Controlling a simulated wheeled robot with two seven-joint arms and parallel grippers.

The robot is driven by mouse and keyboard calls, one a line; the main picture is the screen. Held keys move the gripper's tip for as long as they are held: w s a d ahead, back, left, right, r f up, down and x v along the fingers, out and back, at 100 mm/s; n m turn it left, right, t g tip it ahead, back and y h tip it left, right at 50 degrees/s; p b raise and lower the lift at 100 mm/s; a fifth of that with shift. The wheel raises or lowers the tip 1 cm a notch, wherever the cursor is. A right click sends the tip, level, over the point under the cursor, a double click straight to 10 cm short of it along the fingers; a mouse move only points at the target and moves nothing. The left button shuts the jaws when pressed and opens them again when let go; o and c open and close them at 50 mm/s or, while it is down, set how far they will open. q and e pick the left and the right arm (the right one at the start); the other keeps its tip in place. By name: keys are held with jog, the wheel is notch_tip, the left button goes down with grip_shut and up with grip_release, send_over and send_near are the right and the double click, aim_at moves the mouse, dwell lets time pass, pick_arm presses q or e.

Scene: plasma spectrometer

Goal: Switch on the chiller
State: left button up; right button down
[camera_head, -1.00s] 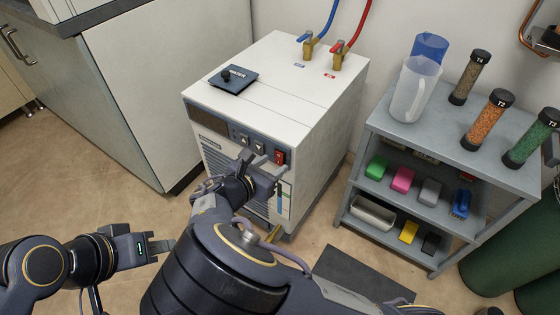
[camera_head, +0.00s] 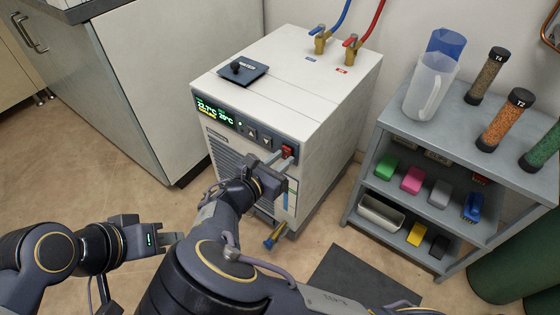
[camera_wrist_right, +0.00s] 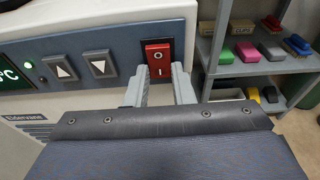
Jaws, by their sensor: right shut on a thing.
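The chiller (camera_head: 315,105) is a white box with a dark front panel.
A black-knobbed plate (camera_head: 243,72) lies on the chiller top. Blue (camera_head: 319,40) and red (camera_head: 351,46) hose valves stand at its back. A grey shelf (camera_head: 440,140) with a jug, tubes and coloured boxes stands at right. A cabinet (camera_head: 170,80) is at left.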

pick_arm(q)
jog(key=shift+f, duration=0.15)
pick_arm(e)
jog(key=shift+f+t, duration=0.1)
jog(key=shift+t, duration=0.2)
jog(key=c, duration=1.2)
grip_release()
jog(key=shift+c, duration=0.2)
